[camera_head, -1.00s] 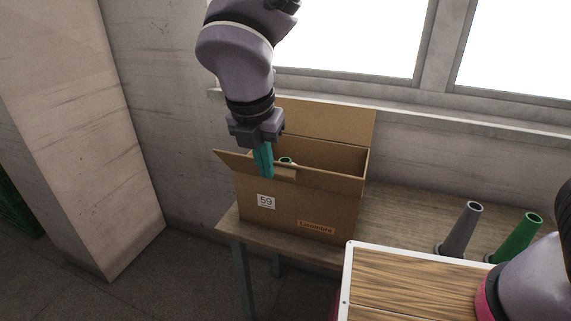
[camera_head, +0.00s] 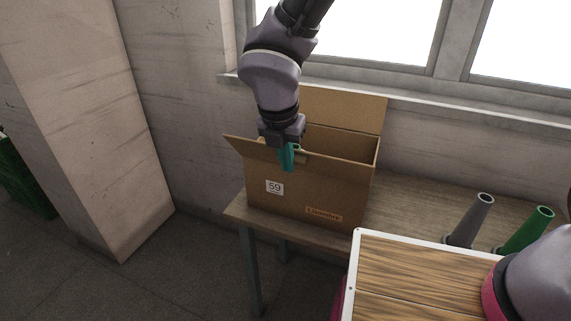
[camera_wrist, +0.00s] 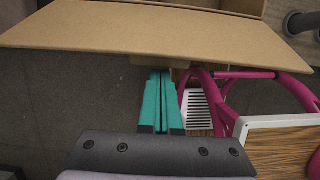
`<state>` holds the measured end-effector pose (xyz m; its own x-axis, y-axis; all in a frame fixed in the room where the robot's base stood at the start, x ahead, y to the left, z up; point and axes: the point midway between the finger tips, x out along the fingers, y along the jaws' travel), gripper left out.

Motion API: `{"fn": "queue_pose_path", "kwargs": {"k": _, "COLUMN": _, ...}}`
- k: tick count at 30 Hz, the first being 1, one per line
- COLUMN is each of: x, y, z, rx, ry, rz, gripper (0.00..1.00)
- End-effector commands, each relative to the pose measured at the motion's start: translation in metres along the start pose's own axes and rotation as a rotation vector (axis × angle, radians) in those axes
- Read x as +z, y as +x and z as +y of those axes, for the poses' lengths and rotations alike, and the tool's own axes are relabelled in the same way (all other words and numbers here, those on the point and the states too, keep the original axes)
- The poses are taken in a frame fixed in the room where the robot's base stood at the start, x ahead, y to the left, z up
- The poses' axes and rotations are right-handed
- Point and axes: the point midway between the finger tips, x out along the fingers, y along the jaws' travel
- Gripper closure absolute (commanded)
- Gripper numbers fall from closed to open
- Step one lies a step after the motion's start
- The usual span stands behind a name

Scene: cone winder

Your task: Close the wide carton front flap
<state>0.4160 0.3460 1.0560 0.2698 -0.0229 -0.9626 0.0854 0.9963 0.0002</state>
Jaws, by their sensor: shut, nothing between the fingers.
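The wide carton (camera_head: 320,190) is a brown cardboard box labelled 59, standing on a wooden table. Its front flap (camera_head: 245,147) leans outward from the front top edge, open. In the wrist view the front flap (camera_wrist: 150,35) spans the top as a broad brown panel. My gripper (camera_head: 288,168) has teal fingers, shut and empty, at the outer side of the flap. In the wrist view my gripper (camera_wrist: 160,74) has its fingertips close to the flap's edge, by a small brown tab; contact cannot be told. The back flap (camera_head: 345,110) stands upright.
Grey and green cones (camera_head: 525,230) stand on the table (camera_head: 410,200) to the right. A wood-topped surface with a white rim (camera_head: 410,280) lies in front of them. The window wall is close behind the carton. Open floor lies to the left.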

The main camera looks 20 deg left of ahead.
Motion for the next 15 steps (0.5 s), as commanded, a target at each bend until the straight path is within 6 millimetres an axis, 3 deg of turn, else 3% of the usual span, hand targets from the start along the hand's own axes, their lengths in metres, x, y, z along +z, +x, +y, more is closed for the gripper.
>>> {"fn": "queue_pose_path", "kwargs": {"k": 15, "x": 0.0058, "y": -0.0039, "z": 0.0, "rx": 0.0, "ry": 0.001, "rz": 0.048, "gripper": 1.0}}
